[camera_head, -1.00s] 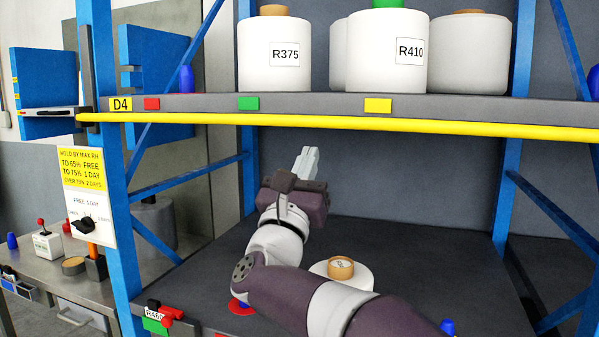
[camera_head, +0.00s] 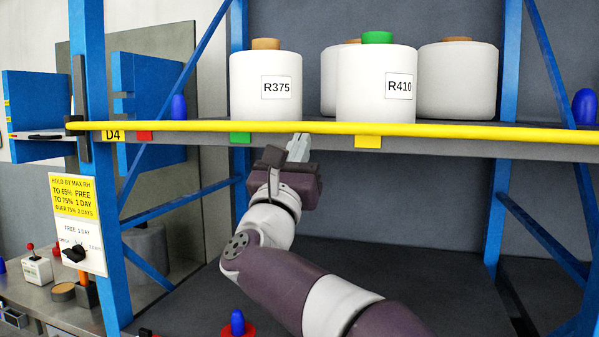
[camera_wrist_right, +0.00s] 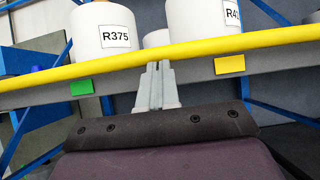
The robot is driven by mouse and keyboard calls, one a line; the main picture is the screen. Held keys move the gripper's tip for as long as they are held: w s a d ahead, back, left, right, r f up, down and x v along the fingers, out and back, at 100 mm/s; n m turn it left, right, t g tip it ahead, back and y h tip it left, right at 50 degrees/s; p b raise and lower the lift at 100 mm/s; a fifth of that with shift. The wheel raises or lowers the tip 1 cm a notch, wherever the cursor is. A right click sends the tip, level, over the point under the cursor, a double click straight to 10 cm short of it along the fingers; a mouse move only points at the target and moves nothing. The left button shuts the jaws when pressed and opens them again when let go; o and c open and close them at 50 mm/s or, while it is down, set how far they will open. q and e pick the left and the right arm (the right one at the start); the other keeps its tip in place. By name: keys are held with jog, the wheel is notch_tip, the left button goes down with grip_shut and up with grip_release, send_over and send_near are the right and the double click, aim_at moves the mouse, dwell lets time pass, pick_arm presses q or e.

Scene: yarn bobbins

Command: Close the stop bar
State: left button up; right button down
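The stop bar (camera_head: 300,127) is a long yellow rod running across the front of the upper shelf. It now sits at the height of the shelf's top edge, above the coloured tags. Its left end lies at a dark upright bracket (camera_head: 80,110) on the blue post. My right gripper (camera_head: 299,148) is just under the bar, fingers pointing up. In the right wrist view its fingers (camera_wrist_right: 155,85) are together with nothing visible between them, their tips at the bar's lower edge; I cannot tell if they touch it. My left gripper is not in view.
White bobbins labelled R375 (camera_head: 265,88) and R410 (camera_head: 376,85) stand behind the bar, with others further back. A blue peg (camera_head: 237,322) stands low in front of my right arm. A sign with a knob (camera_head: 77,222) hangs on the left post. The lower shelf behind my arm looks clear.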

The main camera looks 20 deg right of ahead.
notch_tip(320, 180, up, 14)
jog(key=p, duration=0.5)
jog(key=shift+s+f, duration=0.2)
jog(key=shift+s, duration=0.05)
